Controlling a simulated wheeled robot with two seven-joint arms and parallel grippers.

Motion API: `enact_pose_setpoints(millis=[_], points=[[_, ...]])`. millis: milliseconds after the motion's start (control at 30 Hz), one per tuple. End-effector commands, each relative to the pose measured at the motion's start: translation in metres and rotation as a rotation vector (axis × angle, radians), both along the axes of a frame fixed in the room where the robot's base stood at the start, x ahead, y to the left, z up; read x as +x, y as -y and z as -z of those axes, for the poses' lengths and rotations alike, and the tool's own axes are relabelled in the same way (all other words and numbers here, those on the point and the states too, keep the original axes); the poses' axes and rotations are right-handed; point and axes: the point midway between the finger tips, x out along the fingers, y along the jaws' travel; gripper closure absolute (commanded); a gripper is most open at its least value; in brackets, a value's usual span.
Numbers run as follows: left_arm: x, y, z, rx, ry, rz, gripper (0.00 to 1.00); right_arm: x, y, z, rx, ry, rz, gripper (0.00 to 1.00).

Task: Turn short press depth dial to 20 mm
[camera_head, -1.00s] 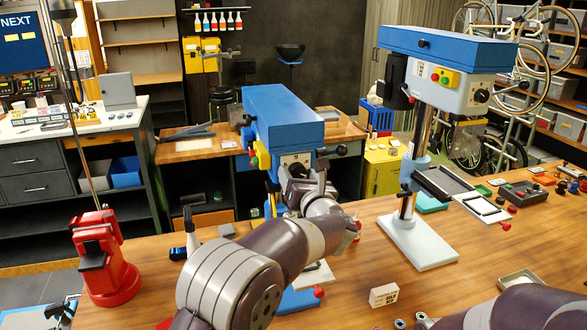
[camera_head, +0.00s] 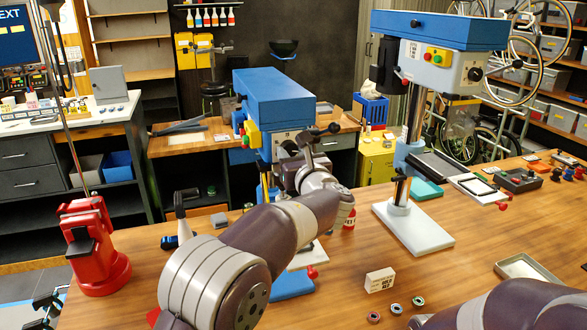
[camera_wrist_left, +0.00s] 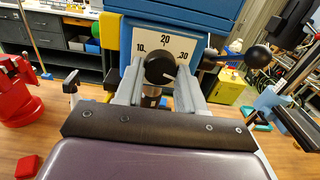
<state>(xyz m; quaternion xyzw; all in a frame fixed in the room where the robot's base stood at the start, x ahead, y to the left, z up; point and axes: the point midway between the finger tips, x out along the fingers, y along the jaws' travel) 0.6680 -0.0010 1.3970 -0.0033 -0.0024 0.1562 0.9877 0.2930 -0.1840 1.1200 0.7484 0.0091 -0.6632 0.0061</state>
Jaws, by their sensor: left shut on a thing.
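The short press (camera_head: 272,100) has a blue head and stands left of the taller press. Its depth dial (camera_wrist_left: 160,68) is a black round knob on a white scale plate (camera_wrist_left: 180,45) marked 10, 20 and 30, with 20 at the top. A small pale mark on the knob sits at its lower right, away from the 20. My left gripper (camera_wrist_left: 159,82) is shut on the knob, one finger on each side. In the head view my left wrist (camera_head: 315,175) hides the dial and the fingers. My right arm (camera_head: 510,305) enters at bottom right; its gripper is out of frame.
The tall blue press (camera_head: 435,50) stands to the right on a white base. A lever with a black ball (camera_wrist_left: 258,56) sits right of the dial. A red arbor press (camera_head: 90,245) stands at left.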

Motion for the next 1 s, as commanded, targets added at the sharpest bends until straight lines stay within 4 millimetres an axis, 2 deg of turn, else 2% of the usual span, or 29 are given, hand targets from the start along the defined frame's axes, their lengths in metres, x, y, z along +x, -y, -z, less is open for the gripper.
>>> enact_pose_setpoints(millis=[33,300,600,1000], points=[[0.0,0.0,0.012,-0.04,0.012,-0.001,0.91,0.0,0.0,0.018,0.0,0.0,0.0,1.0],[0.001,0.001,0.011,-0.286,0.088,0.0,0.91,0.0,0.0,0.056,0.0,0.0,0.0,1.0],[0.001,0.002,0.009,-0.555,0.176,0.001,0.91,0.0,0.0,0.087,0.0,0.0,0.0,1.0],[0.002,0.003,0.005,-0.917,0.294,0.003,0.91,0.0,0.0,0.117,0.0,0.0,0.0,1.0]])
